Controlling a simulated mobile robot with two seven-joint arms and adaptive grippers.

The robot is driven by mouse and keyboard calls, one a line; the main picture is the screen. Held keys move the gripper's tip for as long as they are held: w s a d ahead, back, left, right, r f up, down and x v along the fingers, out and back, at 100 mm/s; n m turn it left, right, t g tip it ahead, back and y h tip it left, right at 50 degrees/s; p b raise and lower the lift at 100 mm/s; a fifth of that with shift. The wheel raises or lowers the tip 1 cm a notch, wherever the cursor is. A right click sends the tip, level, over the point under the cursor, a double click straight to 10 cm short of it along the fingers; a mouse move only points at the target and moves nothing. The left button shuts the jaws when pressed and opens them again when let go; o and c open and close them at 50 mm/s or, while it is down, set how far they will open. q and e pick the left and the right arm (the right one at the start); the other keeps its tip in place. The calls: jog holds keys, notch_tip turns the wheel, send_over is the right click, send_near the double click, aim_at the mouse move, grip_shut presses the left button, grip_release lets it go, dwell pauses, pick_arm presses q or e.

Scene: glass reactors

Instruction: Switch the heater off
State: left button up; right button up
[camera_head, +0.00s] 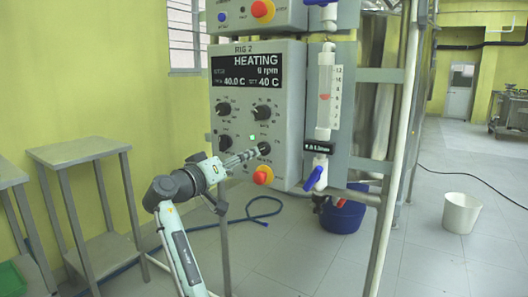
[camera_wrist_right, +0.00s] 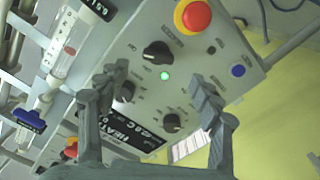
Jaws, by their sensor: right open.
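The grey RIG 2 control panel (camera_head: 291,70) stands upright in the head view. Its display (camera_head: 245,70) reads HEATING, with 40.0 C and 40 C below. A green lamp (camera_head: 252,136) is lit; it also shows in the right wrist view (camera_wrist_right: 165,76). The lower-right black knob (camera_head: 264,148) is near my right gripper (camera_head: 251,155), and it also shows in the right wrist view (camera_wrist_right: 157,52). My right gripper (camera_wrist_right: 155,88) is open and empty, its fingers spread in front of the panel. Small knob labels are unreadable. My left gripper is out of view.
A red button on yellow (camera_head: 263,175) sits just below the gripper; it also shows in the right wrist view (camera_wrist_right: 195,16). A glass flowmeter (camera_head: 325,95) with blue valve handles (camera_head: 314,178) stands right of the panel. A metal table (camera_head: 80,151) is at left.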

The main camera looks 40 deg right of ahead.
aim_at(261, 149)
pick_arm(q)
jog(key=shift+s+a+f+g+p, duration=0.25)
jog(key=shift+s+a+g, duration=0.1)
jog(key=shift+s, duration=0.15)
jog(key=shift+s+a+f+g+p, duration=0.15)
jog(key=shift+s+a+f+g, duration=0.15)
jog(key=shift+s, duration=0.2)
pick_arm(e)
jog(key=x, duration=0.7)
jog(key=shift+d+r, duration=0.2)
jog(key=shift+d, duration=0.15)
jog(key=shift+w, duration=0.1)
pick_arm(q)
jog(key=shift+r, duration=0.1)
pick_arm(e)
jog(key=c, duration=1.2)
